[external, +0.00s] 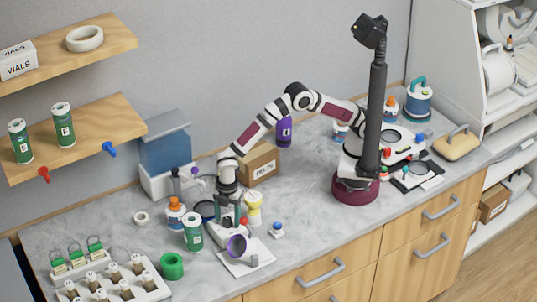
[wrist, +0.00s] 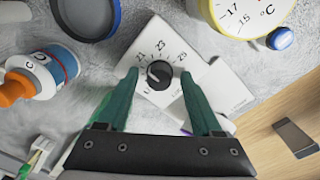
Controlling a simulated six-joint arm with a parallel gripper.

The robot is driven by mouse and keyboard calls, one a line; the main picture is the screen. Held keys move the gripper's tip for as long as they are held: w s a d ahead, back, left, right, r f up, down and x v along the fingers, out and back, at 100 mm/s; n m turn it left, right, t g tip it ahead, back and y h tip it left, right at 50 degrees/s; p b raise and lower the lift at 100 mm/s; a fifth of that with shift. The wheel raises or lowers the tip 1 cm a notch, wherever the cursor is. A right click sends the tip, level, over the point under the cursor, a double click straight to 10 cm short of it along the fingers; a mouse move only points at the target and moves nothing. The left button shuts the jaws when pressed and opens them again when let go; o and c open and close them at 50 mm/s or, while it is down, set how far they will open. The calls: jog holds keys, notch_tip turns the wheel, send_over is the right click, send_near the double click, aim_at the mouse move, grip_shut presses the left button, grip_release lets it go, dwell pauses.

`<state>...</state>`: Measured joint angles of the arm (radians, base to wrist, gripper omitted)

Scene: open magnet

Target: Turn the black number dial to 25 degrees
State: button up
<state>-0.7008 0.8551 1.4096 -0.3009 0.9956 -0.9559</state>
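The black number dial (wrist: 160,73) sits on a white panel (wrist: 188,52) in the wrist view, with 21, 23 and 25 printed in an arc around its far side. A pale mark shows on the dial's left part; its exact reading is too small to tell. My gripper (wrist: 159,76) is open, its two green fingers on either side of the dial with gaps between them and it. In the external view my gripper (external: 231,213) points down over the white device (external: 229,236); the dial cannot be made out there.
A yellow-rimmed temperature gauge (wrist: 250,14) and a blue cap (wrist: 280,39) are at the upper right. An orange-capped bottle (wrist: 40,70) and dark round dish (wrist: 85,14) are at the left. A green-labelled jar (external: 192,232) and purple-ended item (external: 237,246) stand close to the device.

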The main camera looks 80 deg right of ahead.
grip_shut()
jog(key=shift+m, duration=0.3)
jog(key=m, duration=0.4)
jog(key=shift+m, duration=0.3)
jog(key=m, duration=0.9)
jog(key=shift+m, duration=0.4)
jog(key=m, duration=0.4)
jog(key=shift+g, duration=0.3)
jog(key=shift+m, duration=0.3)
